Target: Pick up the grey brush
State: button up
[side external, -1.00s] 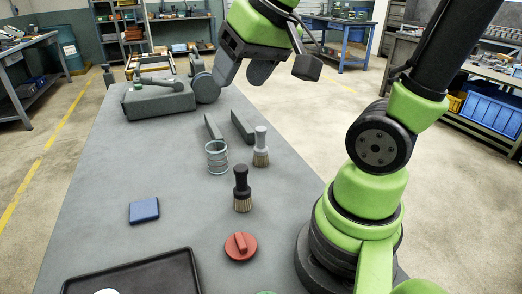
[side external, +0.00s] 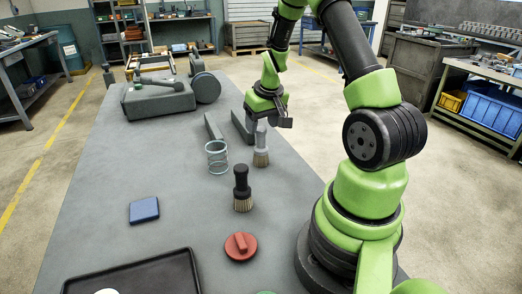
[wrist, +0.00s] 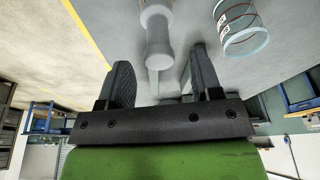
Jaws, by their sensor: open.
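The grey brush (side external: 261,150) stands upright on the grey table, bristles down, in the side view. Its grey handle (wrist: 157,32) shows at the top of the wrist view, its lower end lying between the lines of the two fingers. My gripper (wrist: 160,62) is open and empty, with one dark finger on each side. In the side view my gripper (side external: 264,117) is just above and behind the grey brush; its fingertips are hard to make out there. Whether it touches the brush cannot be told.
Two grey bars (side external: 213,127) lie behind. A red knob (side external: 241,246), blue block (side external: 144,210) and black tray (side external: 186,268) lie nearer. The grinder (side external: 158,100) stands at the far end.

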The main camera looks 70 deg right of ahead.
aim_at(260, 137)
jog(key=x, duration=0.5)
jog(key=shift+f, duration=0.35)
grip_shut()
